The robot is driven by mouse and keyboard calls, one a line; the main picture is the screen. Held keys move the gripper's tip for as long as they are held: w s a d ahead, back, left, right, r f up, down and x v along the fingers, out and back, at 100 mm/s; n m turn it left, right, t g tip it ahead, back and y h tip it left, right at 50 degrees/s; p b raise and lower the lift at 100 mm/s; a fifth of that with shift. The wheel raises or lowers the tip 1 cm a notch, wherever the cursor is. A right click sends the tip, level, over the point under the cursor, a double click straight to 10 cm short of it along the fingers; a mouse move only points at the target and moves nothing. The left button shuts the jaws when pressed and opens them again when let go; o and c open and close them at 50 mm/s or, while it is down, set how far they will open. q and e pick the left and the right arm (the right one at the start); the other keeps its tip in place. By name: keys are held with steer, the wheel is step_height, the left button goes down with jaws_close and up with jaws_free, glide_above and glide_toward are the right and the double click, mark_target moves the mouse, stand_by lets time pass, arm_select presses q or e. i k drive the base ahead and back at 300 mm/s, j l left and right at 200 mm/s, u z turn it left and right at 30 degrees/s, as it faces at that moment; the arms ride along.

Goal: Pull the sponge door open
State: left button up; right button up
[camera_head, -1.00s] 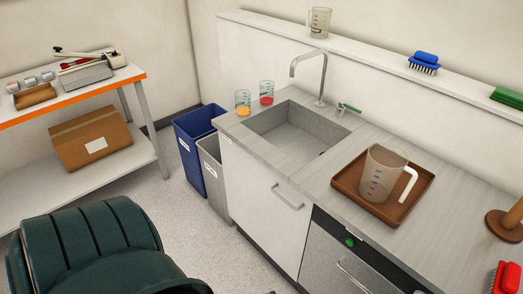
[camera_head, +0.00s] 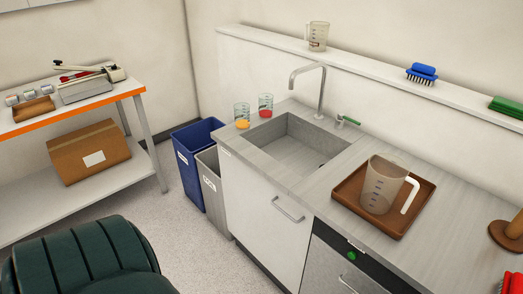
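A white cabinet door (camera_head: 258,205) is under the sink. It is shut and has a horizontal metal bar handle (camera_head: 288,209) near its upper right corner. I cannot read any label that marks it as the sponge door. To its right is a grey front panel (camera_head: 332,262) with a dark strip, a green button and its own bar handle (camera_head: 348,285). No sponge is clearly visible. Neither of my grippers is in view.
Blue (camera_head: 188,165) and grey (camera_head: 212,190) bins stand left of the cabinet. A sink (camera_head: 292,143), two small beakers and a brown tray (camera_head: 350,190) with a measuring jug (camera_head: 381,185) are on the counter (camera_head: 445,225). Some floor (camera_head: 175,230) before the bins is clear.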

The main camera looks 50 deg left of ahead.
mark_target(276, 229)
steer(key=i+l, duration=0.15)
steer(key=i, duration=0.3)
steer(key=u, duration=1.75)
